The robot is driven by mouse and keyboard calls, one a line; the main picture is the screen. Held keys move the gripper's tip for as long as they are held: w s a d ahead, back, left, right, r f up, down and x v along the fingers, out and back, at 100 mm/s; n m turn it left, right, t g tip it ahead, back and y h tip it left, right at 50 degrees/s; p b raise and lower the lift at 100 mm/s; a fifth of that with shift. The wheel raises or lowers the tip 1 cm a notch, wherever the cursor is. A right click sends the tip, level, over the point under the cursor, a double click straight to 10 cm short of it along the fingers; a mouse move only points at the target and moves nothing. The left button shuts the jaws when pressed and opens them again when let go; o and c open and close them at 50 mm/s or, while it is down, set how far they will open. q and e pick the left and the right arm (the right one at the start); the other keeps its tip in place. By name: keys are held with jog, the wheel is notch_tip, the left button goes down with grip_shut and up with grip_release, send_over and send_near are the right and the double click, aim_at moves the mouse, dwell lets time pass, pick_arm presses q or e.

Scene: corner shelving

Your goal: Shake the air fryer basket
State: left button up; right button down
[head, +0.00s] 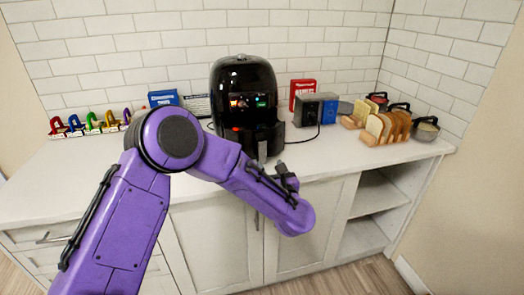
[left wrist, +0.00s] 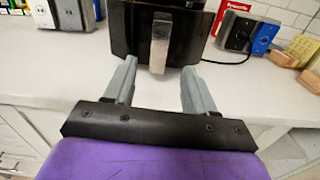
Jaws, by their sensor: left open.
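The black air fryer (head: 240,75) stands upright on the white counter against the tiled wall, with lit displays on its front. In the head view my purple left arm comes in from the left and the left gripper (head: 286,174) is just in front of the fryer, partly hidden by the arm. My right gripper is out of view.
Colourful items (head: 90,124) line the left. The front counter (head: 325,150) is clear.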

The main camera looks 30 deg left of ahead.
aim_at(263, 151)
pick_arm(q)
jog(key=shift+n, duration=0.3)
jog(key=p+x, duration=0.3)
jog(key=x, duration=0.6)
jog(key=shift+w+a, duration=0.2)
jog(key=shift+a, duration=0.1)
jog(key=shift+w+a+p, duration=0.25)
jog(key=shift+w+p, duration=0.05)
jog(key=shift+w, duration=0.05)
grip_shut()
jog(key=b+x, duration=0.1)
jog(key=b, duration=0.1)
jog(key=b+x, duration=0.2)
jog(key=shift+a+f, duration=0.1)
jog(key=shift+f, duration=0.25)
jog(key=shift+w+a+r, duration=0.15)
jog(key=shift+w, duration=0.05)
jog(key=shift+r, duration=0.2)
